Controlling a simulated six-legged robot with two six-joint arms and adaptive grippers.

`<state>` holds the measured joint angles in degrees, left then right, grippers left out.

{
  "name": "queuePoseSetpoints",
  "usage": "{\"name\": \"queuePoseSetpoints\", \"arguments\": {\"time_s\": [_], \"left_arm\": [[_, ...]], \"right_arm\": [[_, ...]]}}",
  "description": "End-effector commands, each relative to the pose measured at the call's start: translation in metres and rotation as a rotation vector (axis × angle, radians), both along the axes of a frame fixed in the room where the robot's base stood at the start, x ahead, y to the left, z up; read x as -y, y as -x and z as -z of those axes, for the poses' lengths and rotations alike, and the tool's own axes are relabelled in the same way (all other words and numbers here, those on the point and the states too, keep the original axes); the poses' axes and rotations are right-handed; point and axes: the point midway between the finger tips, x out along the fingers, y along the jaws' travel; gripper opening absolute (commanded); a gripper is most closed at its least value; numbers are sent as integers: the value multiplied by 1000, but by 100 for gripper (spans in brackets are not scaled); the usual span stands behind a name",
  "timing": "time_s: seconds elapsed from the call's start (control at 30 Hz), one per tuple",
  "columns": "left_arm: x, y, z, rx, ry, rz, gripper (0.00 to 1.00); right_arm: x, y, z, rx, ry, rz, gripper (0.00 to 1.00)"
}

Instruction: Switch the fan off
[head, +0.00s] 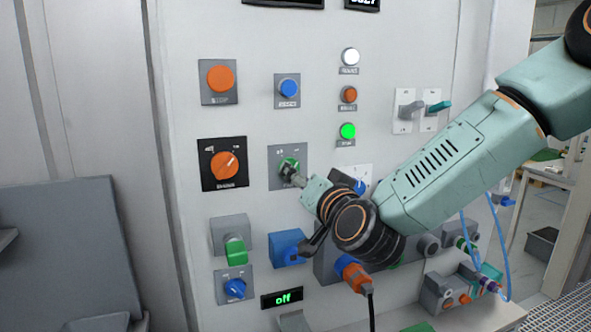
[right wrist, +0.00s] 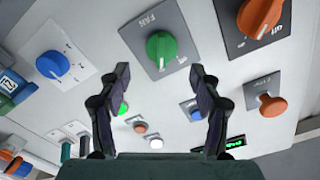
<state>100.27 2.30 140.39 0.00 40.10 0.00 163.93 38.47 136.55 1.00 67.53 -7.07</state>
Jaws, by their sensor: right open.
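The fan switch is a green rotary knob (right wrist: 161,48) on a grey plate marked FAN in the right wrist view. Its grip bar lies roughly along the plate's long direction; I cannot tell its exact setting. In the head view the same green knob (head: 289,167) sits mid-panel, partly covered by my right gripper (head: 302,184). In the right wrist view my right gripper (right wrist: 160,75) is open and empty, its two dark fingers spread on either side with the knob just beyond their tips. I cannot tell whether they touch it. My left gripper is not in view.
An orange rotary knob (head: 226,165) is left of the fan switch, a blue button (head: 289,88) above it. A lit green lamp (head: 347,131) and two toggle levers (head: 411,109) are to the right. Below are a blue knob (head: 235,288) and a small display reading "off" (head: 282,298).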

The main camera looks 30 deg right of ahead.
Motion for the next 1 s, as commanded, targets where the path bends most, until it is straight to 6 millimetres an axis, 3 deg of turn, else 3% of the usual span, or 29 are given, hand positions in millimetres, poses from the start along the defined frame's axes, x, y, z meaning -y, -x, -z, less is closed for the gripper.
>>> {"name": "queuePoseSetpoints", "arguments": {"time_s": [0.3, 0.73, 1.0], "left_arm": [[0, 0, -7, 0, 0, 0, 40], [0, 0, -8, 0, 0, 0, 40], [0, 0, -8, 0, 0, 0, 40]], "right_arm": [[10, -43, 0, -1, 3, -1, 64], [12, -53, 1, -1, 0, -2, 64], [12, -52, 0, -1, 0, -2, 43]]}}
